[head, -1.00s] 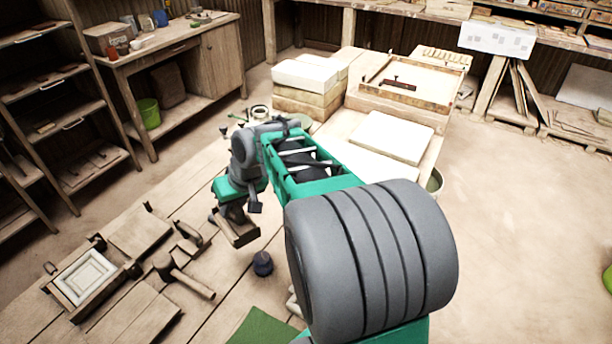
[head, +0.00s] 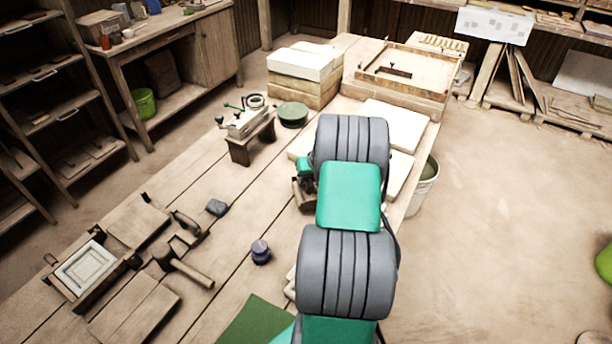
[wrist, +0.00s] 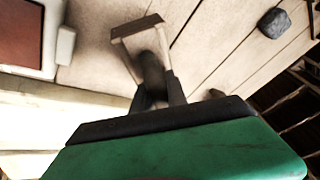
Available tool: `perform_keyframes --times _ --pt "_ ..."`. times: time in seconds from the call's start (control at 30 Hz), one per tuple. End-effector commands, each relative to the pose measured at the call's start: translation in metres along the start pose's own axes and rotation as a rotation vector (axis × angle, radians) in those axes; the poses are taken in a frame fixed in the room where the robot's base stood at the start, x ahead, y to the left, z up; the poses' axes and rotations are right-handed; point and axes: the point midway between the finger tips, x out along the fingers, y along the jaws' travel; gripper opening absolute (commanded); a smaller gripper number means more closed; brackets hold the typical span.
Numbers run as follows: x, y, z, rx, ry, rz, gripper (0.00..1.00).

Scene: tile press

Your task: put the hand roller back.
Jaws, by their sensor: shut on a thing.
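The roller is held over the plank table (wrist: 210,50). In the head view only a small brown part of the roller (head: 303,192) shows beside my arm, near the pale slabs. My arm hides the fingertips there. I cannot tell how far the roller is above the table.
A mallet (head: 180,265) and framed tile (head: 86,268) lie farther left. A small stand (head: 250,138) and stacked blocks (head: 303,75) are behind.

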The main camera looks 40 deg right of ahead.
Motion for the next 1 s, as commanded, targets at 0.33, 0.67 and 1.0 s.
perform_keyframes --times 0.33,0.67,1.0 --pt "0.006 0.0011 0.0012 -0.002 0.004 0.0 0.0" --pt "0.0072 0.0011 0.0019 -0.002 0.003 0.0 0.0" --pt "0.012 0.002 0.0039 -0.002 0.003 0.0 0.0"
